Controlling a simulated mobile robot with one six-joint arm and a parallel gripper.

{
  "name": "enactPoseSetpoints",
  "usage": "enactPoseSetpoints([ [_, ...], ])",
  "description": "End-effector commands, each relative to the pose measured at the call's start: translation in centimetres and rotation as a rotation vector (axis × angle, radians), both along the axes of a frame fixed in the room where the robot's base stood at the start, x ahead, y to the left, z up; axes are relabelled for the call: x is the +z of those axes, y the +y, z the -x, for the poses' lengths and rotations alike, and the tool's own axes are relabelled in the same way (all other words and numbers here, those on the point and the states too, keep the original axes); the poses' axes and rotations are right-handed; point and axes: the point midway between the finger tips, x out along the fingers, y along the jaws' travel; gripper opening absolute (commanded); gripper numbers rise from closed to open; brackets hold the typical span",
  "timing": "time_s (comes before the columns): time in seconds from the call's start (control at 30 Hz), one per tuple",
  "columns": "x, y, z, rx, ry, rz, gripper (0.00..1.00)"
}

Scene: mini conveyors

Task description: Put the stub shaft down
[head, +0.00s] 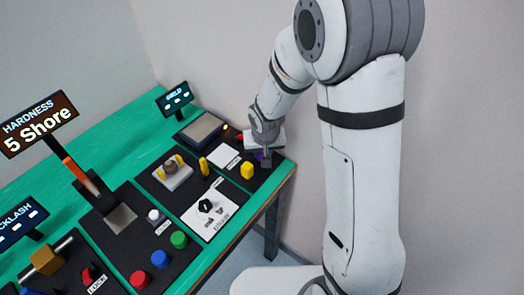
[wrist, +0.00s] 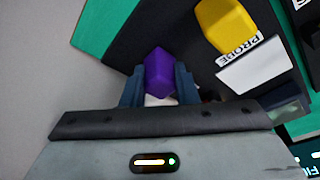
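My gripper (head: 265,151) is at the far right end of the green bench, low over a black panel. In the wrist view a purple piece (wrist: 160,73), which I take to be the stub shaft, sits between the two dark fingers, with both fingers against its sides. A pale part shows below it, close to the palm. In the head view only a small purple patch (head: 260,155) shows by the fingers. I cannot tell whether the piece touches the panel.
A yellow block (head: 247,170) stands near my gripper; it also shows in the wrist view (wrist: 226,27), beside a PROBE label (wrist: 239,48). A white plate (head: 224,157) lies to the left. The bench's right edge is close. Several fixtures and buttons fill the other panels.

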Motion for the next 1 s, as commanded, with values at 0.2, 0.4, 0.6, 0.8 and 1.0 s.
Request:
enactPoseSetpoints([
  [0.2, 0.1, 0.0, 0.0, 0.001, 0.0, 0.0, 0.45],
  [0.4, 0.1, 0.1, 0.0, 0.001, 0.0, 0.0, 0.48],
  [0.6, 0.7, 0.1, 0.1, 0.001, -0.002, -0.001, 0.48],
  [0.8, 3.9, 0.0, 0.9, 0.001, -0.005, -0.002, 0.48],
  [1.0, 7.8, -0.1, 2.0, 0.001, -0.006, -0.002, 0.48],
])
